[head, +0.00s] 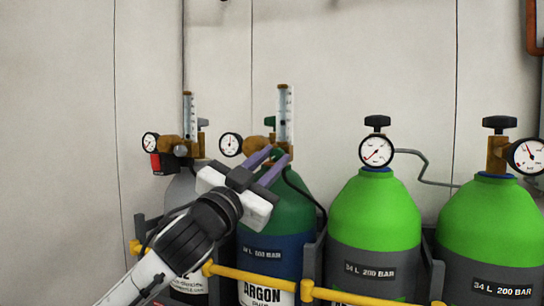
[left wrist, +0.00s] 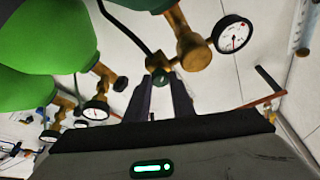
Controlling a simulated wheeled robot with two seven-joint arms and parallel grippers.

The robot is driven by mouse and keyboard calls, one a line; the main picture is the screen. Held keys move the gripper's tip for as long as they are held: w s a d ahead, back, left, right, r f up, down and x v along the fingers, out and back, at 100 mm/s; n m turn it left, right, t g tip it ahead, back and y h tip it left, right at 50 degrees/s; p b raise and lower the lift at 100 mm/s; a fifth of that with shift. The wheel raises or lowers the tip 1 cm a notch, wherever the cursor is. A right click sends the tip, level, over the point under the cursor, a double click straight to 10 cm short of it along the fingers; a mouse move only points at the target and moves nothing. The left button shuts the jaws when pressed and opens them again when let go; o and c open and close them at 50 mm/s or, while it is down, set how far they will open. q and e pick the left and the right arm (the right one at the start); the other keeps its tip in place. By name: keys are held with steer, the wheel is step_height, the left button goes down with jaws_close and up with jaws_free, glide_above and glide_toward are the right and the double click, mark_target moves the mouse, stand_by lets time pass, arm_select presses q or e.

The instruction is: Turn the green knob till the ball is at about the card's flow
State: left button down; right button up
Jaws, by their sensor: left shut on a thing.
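The green knob (left wrist: 160,77) shows between my fingertips in the left wrist view, below the brass regulator body (left wrist: 190,45). In the head view, my left gripper (head: 277,153) reaches up from below, its two purple fingers shut on the knob at the foot of the right flow tube (head: 284,112). The fingers hide most of the knob there. The tube stands upright above the ARGON cylinder (head: 291,212). The ball inside it is too small to make out. I see no card that I can read. My right gripper is not in view.
A second flow tube (head: 190,115) stands to the left, above a grey cylinder (head: 181,190). Round gauges (head: 231,144) sit beside the regulators. Two bright green cylinders (head: 376,215) stand to the right. A yellow rail (head: 255,279) runs in front.

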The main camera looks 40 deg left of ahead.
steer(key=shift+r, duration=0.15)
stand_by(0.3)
arm_select(q)
steer(key=c, duration=1.5)
jaws_free()
steer(key=shift+c, duration=0.2)
steer(key=a+b+v, duration=0.1)
steer(key=b+v, duration=0.4)
steer(key=v, duration=0.5)
steer(key=shift+s+d, duration=0.15)
steer(key=shift+d, duration=0.3)
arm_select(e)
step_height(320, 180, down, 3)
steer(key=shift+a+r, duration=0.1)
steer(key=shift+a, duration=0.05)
